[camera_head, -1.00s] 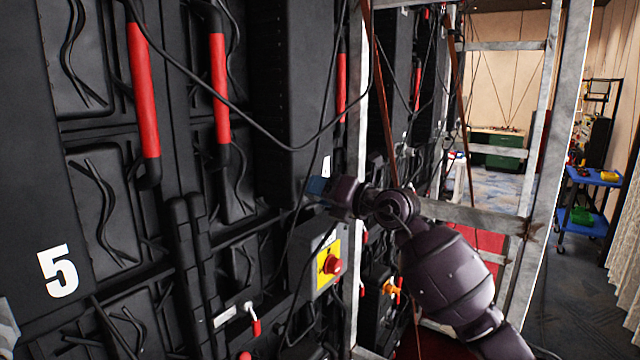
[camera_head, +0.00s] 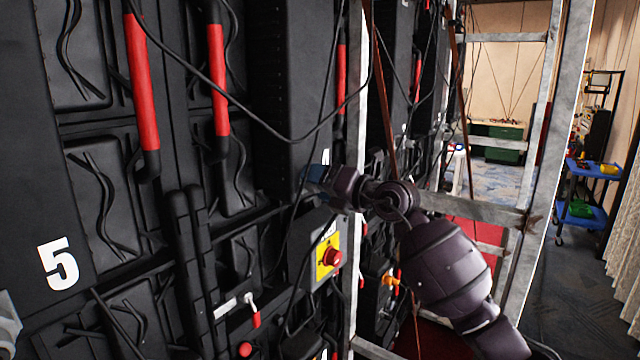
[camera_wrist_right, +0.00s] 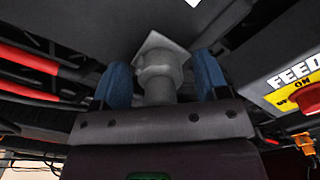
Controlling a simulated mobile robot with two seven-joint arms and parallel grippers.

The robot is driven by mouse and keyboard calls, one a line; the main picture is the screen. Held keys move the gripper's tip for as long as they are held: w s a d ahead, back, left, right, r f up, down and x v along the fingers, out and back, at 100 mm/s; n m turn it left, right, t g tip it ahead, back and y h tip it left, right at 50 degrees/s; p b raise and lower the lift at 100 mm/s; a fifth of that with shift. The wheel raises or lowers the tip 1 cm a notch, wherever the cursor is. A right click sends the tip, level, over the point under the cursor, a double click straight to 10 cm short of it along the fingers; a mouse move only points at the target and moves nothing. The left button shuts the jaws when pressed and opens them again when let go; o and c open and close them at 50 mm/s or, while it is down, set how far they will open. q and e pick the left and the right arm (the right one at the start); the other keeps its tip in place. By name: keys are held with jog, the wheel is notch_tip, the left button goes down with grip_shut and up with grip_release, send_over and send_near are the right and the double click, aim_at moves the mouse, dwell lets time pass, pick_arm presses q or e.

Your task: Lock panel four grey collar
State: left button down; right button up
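The grey collar (camera_wrist_right: 158,80) shows in the right wrist view as a rounded fitting below a square grey plate, against a dark panel. My right gripper (camera_wrist_right: 163,76) has its blue fingers on either side of the collar, with visible gaps on both sides. In the head view my right gripper (camera_head: 319,174) is at the dark panel four (camera_head: 285,110), near a partly covered white number. The collar is hidden there behind the gripper.
A grey switch box (camera_head: 328,258) with a yellow plate and red knob sits just below my right gripper. Cables hang across the panels. A metal frame post (camera_head: 545,150) stands to the right. Panel five (camera_head: 40,180) is at left, and a blue cart (camera_head: 590,190) is far right.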

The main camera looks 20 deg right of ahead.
pick_arm(q)
jog(key=shift+w+f+b, duration=0.45)
jog(key=shift+w+b, duration=0.05)
jog(key=shift+b, duration=0.7)
pick_arm(e)
jog(key=v, duration=1.1)
jog(key=shift+w, duration=0.1)
